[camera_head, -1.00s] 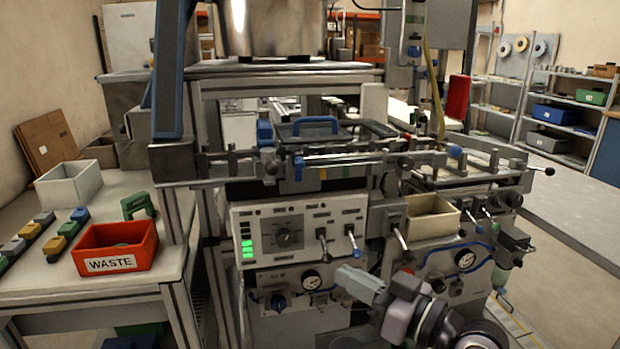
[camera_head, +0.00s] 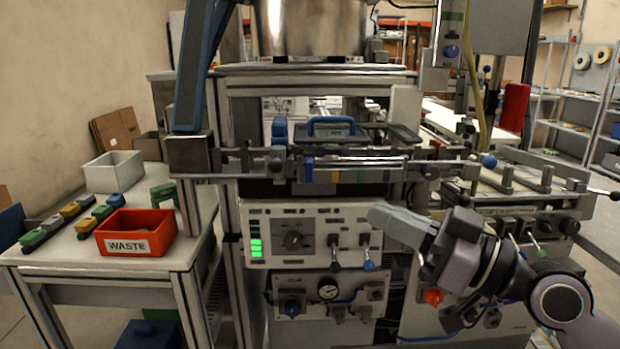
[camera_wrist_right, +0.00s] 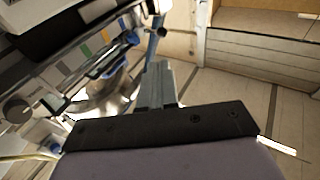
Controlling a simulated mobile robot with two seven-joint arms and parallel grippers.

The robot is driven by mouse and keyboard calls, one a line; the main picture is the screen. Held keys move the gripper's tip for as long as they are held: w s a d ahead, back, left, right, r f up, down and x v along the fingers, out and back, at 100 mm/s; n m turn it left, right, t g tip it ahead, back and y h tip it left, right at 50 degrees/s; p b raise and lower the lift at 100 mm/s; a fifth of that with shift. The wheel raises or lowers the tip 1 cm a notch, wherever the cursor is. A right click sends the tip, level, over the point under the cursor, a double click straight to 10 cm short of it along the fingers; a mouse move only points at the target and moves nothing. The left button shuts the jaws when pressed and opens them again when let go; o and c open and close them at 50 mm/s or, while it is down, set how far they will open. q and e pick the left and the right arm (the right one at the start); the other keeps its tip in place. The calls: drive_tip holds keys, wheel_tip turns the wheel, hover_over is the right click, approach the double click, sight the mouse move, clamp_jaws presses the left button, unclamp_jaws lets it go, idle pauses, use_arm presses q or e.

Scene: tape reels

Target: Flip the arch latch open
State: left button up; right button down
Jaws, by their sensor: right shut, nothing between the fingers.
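A blue arch-shaped handle (camera_head: 332,125) stands up on a dark plate on top of the machine, behind a horizontal metal bar. It looks like the arch latch, but I cannot tell for certain. My right gripper (camera_head: 380,215) is shut and empty. It reaches in from the right in front of the machine, lower than the blue arch and to its right, apart from it. In the right wrist view its closed fingers (camera_wrist_right: 157,80) point away from the camera with nothing between them. My left gripper is out of view.
A white control panel (camera_head: 300,232) with levers is left of my right gripper. A shiny metal drum (camera_head: 308,28) stands above the machine. At left, a table (camera_head: 90,257) holds a red WASTE bin (camera_head: 128,246), a white bin (camera_head: 113,171) and a green arch-shaped piece (camera_head: 163,193).

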drive_tip(key=shift+r, duration=0.15)
idle(0.3)
drive_tip(key=p, duration=0.5)
approach(282, 169)
drive_tip(key=x, duration=0.5)
drive_tip(key=shift+w+a+r, duration=0.15)
drive_tip(key=shift+a+r, duration=0.1)
drive_tip(key=shift+w+a, duration=0.4)
drive_tip(key=shift+a, duration=0.15)
drive_tip(key=shift+s, duration=0.1)
